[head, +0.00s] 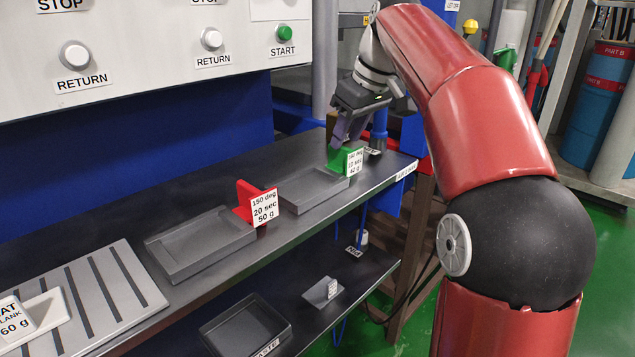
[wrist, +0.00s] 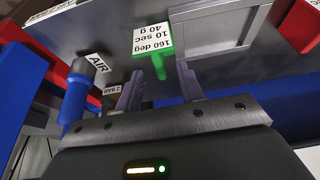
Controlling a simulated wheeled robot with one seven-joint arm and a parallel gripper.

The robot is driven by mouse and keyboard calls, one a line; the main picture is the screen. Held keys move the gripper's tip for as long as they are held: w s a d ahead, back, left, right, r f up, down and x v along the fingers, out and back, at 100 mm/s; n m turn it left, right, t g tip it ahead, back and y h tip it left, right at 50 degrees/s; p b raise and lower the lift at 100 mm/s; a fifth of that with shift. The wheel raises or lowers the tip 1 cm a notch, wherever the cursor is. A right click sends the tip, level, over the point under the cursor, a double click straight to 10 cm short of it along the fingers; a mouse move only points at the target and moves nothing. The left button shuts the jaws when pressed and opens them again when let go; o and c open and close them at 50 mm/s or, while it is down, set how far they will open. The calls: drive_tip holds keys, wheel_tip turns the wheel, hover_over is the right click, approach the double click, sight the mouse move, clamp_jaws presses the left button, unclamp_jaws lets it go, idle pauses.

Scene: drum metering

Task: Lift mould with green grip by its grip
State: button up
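The mould with the green grip (head: 308,192) is a shallow grey tray flat on the dark shelf in the head view. Its upright green grip (head: 336,158) carries a white label. In the wrist view the green grip (wrist: 158,65) stands between my fingertips, with a gap on each side, and the label reads 160 deg, 10 sec, 40 g. My gripper (head: 343,139) is open, reaching down at the green grip. In the wrist view my gripper (wrist: 158,76) shows both fingers apart. The fingers partly hide the grip in the head view.
A mould with a red grip (head: 205,243) lies to the left, and a slotted grey plate (head: 95,290) farther left. A blue air fitting (wrist: 82,85) stands close beside my gripper. The press panel (head: 150,40) overhangs the shelf at the back. A lower shelf holds another tray (head: 245,325).

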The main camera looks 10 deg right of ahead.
sight(343, 146)
drive_tip(key=x, duration=0.4)
drive_tip(key=shift+w+f+b, duration=0.15)
drive_tip(key=shift+f+b, duration=0.05)
drive_tip(key=shift+b, duration=0.1)
drive_tip(key=shift+c, duration=0.2)
clamp_jaws()
